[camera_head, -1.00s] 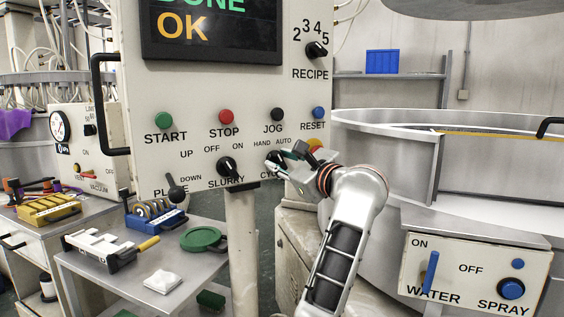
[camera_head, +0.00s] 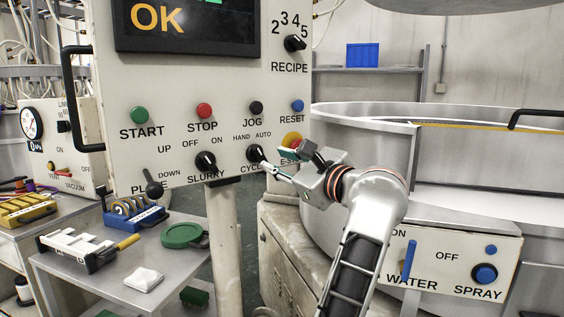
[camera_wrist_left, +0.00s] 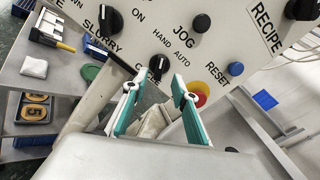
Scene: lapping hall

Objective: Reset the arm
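My left gripper (camera_head: 284,160) is in front of the control panel (camera_head: 190,90), just right of the black CYCLE knob (camera_head: 254,153) and beside the yellow-and-red emergency stop button (camera_head: 291,140). In the wrist view its two teal-and-white fingers stand apart with nothing between them, so the gripper (camera_wrist_left: 156,83) is open. There the CYCLE knob (camera_wrist_left: 156,64) lies just beyond the fingers, and the emergency stop (camera_wrist_left: 198,95) is just right of the right finger. The gripper looks clear of the knob. My right gripper is not in view.
The blue RESET button (camera_head: 298,105) is above the emergency stop. A small table (camera_head: 100,287) with tools stands at lower left. The WATER and SPRAY box (camera_head: 450,268) is right of my arm, before the large round machine (camera_head: 355,125).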

